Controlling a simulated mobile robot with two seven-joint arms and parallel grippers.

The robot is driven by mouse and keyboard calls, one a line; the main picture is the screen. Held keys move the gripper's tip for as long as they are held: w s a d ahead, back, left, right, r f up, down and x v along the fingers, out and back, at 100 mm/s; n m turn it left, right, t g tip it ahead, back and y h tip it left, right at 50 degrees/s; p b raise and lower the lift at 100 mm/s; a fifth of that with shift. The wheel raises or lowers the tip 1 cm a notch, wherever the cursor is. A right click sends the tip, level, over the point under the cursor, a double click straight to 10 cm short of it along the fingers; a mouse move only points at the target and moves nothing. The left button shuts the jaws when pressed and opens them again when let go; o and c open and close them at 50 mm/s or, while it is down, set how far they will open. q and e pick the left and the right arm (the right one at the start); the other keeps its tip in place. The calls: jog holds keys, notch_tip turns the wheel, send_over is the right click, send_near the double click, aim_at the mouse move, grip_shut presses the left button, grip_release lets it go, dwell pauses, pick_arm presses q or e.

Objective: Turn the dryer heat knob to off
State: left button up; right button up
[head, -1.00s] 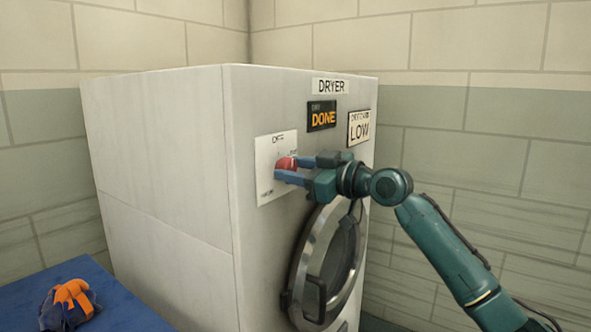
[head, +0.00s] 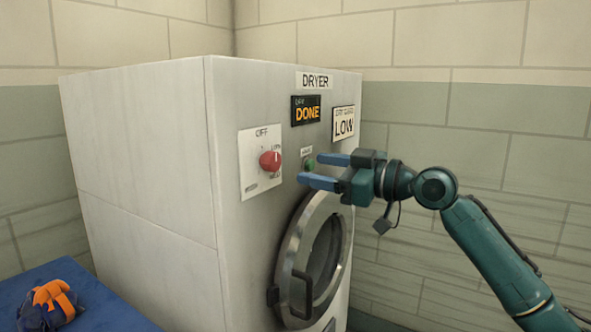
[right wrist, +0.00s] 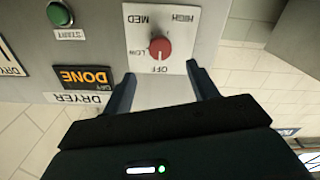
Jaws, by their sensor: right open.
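The red heat knob (head: 270,161) sits on a white dial plate (head: 248,184) on the dryer's (head: 140,160) front. Its white pointer mark points up toward the OFF label in the head view. In the right wrist view the knob (right wrist: 160,48) appears upside down, with its mark toward OFF. My right gripper (head: 311,169) is open and empty, drawn back to the right of the knob and clear of it. In the right wrist view its two fingers (right wrist: 160,74) are spread wide, framing the plate's lower edge. My left gripper is not in view.
A green start button (head: 309,164) is close behind my right fingers in the head view. The round door (head: 291,258) is below. An orange and navy bag (head: 50,301) lies on a blue surface (head: 112,313).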

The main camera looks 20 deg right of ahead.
jog(key=shift+v, duration=1.95)
